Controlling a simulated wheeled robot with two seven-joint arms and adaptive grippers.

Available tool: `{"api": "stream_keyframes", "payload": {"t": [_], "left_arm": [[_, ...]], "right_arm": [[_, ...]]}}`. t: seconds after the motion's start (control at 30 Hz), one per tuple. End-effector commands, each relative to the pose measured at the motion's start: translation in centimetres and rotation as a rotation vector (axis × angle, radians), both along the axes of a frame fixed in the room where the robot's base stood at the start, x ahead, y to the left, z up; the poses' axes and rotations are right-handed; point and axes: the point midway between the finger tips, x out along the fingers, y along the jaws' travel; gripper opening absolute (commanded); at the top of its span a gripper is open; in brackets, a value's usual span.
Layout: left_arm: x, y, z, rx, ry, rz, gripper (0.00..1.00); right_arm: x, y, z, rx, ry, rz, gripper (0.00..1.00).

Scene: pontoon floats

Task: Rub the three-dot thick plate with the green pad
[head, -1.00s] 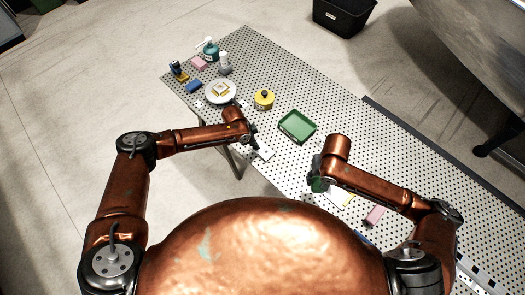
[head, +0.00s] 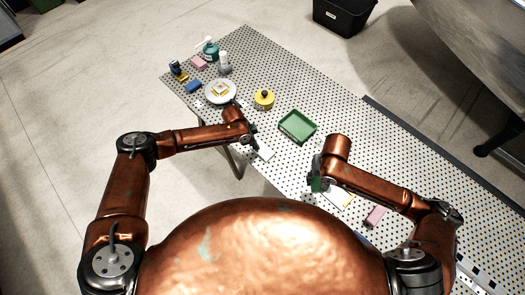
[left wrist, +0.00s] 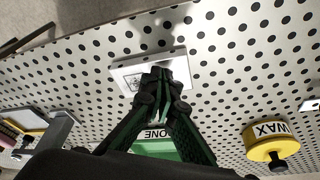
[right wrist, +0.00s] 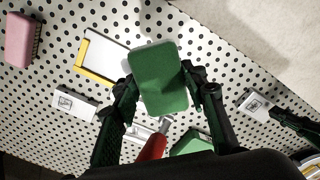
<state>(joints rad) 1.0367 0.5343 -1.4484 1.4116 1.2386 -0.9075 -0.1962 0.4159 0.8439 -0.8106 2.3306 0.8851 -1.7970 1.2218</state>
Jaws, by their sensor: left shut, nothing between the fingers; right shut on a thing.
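A white plate (left wrist: 128,72) with a small printed mark lies on the perforated table under my left gripper (left wrist: 158,78); it also shows in the head view (head: 264,153) and right wrist view (right wrist: 250,101). The left fingers are shut and empty, their tips over or on this plate; I cannot tell which. The mark's dots are too small to count. My right gripper (right wrist: 160,85) is shut on the green pad (right wrist: 160,80), held above the table with its green face showing. A second marked white plate (right wrist: 75,103) lies to the left in the right wrist view.
A green tray (head: 297,140) stands mid-table, with a yellow wax tin (head: 264,99) beside it. A white board with a yellow edge (right wrist: 103,55), a pink brush (right wrist: 20,40) and a red-handled tool (right wrist: 153,147) lie near the right gripper. A round dish (head: 221,99) and bottles stand further left.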

Motion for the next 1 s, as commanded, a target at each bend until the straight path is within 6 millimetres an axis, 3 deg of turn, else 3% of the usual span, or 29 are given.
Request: {"api": "stream_keyframes", "payload": {"t": [0.57,1.0], "left_arm": [[0.0,0.0,-1.2,0.0,0.0,0.0,0.0],[0.0,-0.1,1.3,-0.002,-0.001,0.0,0.0]], "right_arm": [[0.0,0.0,-0.8,0.0,0.001,0.0,0.2],[0.0,0.0,1.5,0.0,-0.002,0.0,0.2]]}}
